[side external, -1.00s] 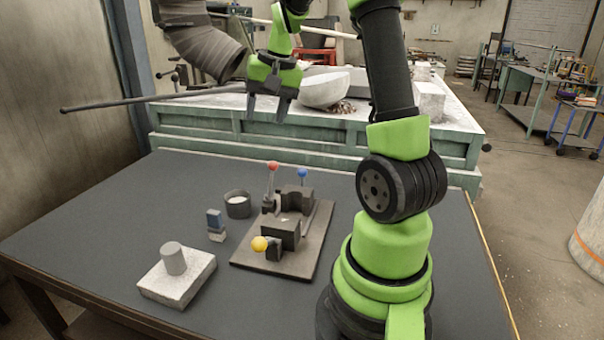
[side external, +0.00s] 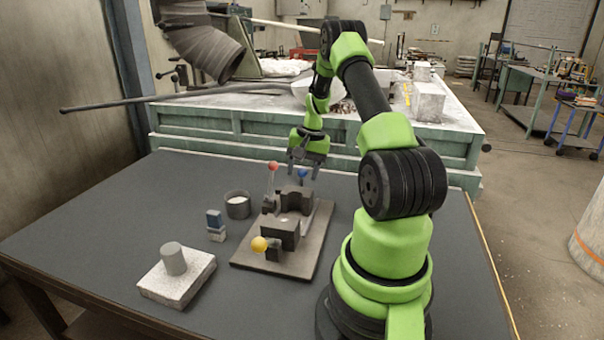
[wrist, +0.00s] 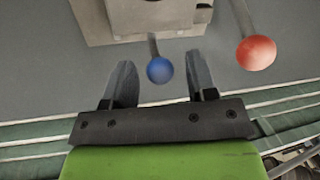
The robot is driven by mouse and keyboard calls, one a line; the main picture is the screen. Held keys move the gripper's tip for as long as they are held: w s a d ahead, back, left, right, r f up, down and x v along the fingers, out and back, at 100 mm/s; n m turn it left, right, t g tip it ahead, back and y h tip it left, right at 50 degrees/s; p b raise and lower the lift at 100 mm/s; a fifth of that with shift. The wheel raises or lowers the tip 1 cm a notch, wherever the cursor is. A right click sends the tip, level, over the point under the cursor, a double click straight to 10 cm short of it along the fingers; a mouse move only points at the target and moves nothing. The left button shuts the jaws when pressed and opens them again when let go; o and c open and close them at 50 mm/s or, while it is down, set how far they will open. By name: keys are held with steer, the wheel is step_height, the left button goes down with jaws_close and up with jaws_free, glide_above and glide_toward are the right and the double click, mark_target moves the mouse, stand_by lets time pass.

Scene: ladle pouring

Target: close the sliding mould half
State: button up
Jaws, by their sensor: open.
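The mould stands on a dark base plate (side external: 305,250) on the table. Its front half (side external: 280,233) and rear half (side external: 297,198) are dark blocks with a gap between them. A blue ball knob (side external: 303,173) on a rod rises at the rear half. A red ball knob (side external: 272,166) stands to its left, and a yellow ball knob (side external: 260,244) is at the front. My gripper (side external: 304,172) is open and empty, just behind and above the blue knob. In the wrist view, the blue knob (wrist: 160,70) shows between the open fingers, near their tips, and the red knob (wrist: 256,53) lies outside them, to the right.
A dark round cup with white contents (side external: 238,204), a small blue-and-grey block stack (side external: 215,225) and a pale slab (side external: 190,283) bearing a grey cylinder (side external: 173,258) stand left of the mould. A green-framed bench (side external: 210,125) is behind. The table's left side is clear.

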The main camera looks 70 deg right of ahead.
mark_target(292, 189)
steer(key=shift+w+f, duration=0.15)
steer(key=shift+f, duration=0.5)
jaws_close()
steer(key=shift+a, duration=4.25)
jaws_free()
steer(key=shift+d+r, duration=0.1)
step_height(292, 189, up, 10)
steer(key=s, duration=0.2)
steer(key=shift+d, duration=0.2)
